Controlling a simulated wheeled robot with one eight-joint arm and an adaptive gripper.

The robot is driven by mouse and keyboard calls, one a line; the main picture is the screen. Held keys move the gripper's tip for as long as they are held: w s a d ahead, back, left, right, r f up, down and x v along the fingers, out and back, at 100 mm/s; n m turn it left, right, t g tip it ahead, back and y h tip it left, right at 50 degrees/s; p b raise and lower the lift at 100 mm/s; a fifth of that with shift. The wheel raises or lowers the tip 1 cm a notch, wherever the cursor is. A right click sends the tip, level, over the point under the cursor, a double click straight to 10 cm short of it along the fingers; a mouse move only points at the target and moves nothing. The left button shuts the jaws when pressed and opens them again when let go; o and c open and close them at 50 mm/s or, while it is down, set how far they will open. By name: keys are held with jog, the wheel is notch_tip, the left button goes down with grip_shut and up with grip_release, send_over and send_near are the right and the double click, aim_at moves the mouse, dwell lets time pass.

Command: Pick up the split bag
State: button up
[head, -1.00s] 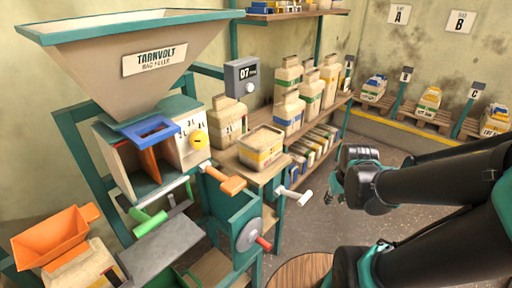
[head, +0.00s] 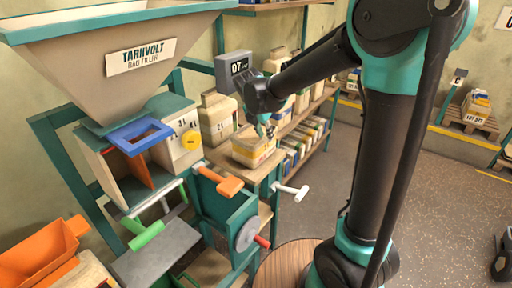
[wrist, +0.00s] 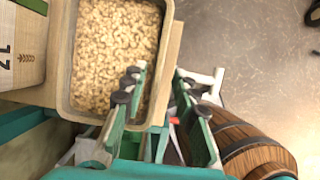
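An open-topped tan container with a yellow band (head: 250,154) stands on the wooden shelf beside the filler. In the wrist view (wrist: 66,55) it is full of pale grain; I cannot tell for sure whether it is the split bag. My gripper (head: 266,126) is just above its right end in the head view. In the wrist view the fingers (wrist: 160,82) are spread and empty, one over the grain near the right wall, the other past it. Contact with the wall cannot be told.
Closed bags (head: 217,118) stand left of and behind the container. The teal bag filler (head: 150,125), with an orange handle (head: 222,180) and white handle (head: 293,192), is close by. A wooden barrel (wrist: 245,140) stands below right. Open floor (head: 440,180) lies to the right.

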send_over(268, 157)
notch_tip(268, 157, down, 6)
jog(key=shift+a+r, duration=0.1)
jog(key=shift+a, duration=0.05)
jog(key=shift+w+f, duration=0.15)
jog(key=shift+f, duration=0.3)
jog(key=shift+f, duration=0.25)
dwell(0.4)
grip_shut()
dwell(0.4)
